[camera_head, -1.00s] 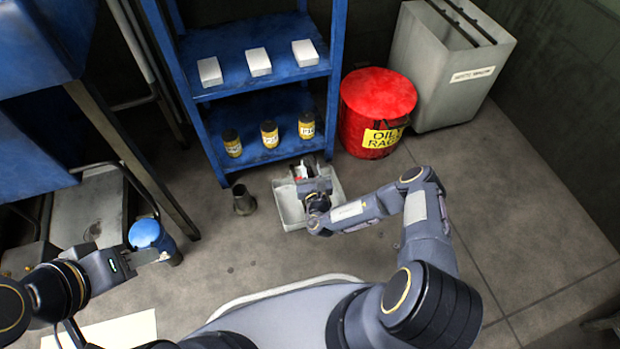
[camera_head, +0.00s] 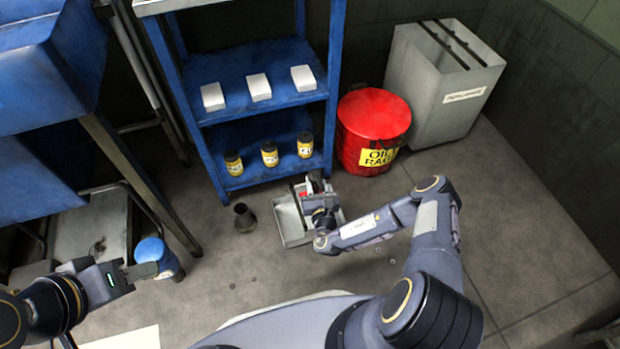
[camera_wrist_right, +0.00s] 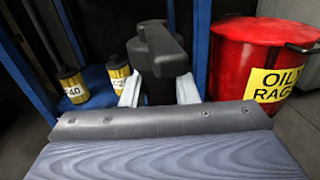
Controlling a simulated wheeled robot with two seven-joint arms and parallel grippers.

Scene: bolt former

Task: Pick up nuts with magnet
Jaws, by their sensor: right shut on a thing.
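My right gripper (camera_head: 316,198) is shut on a dark tool, probably the magnet, over the right side of a grey tray (camera_head: 288,226) on the floor. In the right wrist view, the dark tool (camera_wrist_right: 158,50) stands between two pale fingers. A small red part (camera_head: 305,194) shows beside the gripper. The tool's lower end is hidden. Small specks that may be nuts (camera_head: 376,249) lie on the floor right of the tray. My left gripper (camera_head: 143,271) is by a blue can (camera_head: 152,251); its finger gap is unclear.
A blue shelf (camera_head: 262,104) with white boxes and yellow-labelled jars (camera_head: 269,154) stands behind the tray. A red oily-rags bin (camera_head: 372,130) and grey bin (camera_head: 443,85) are at right. A dark cup-like piece (camera_head: 244,217) stands left of the tray. Floor at right is clear.

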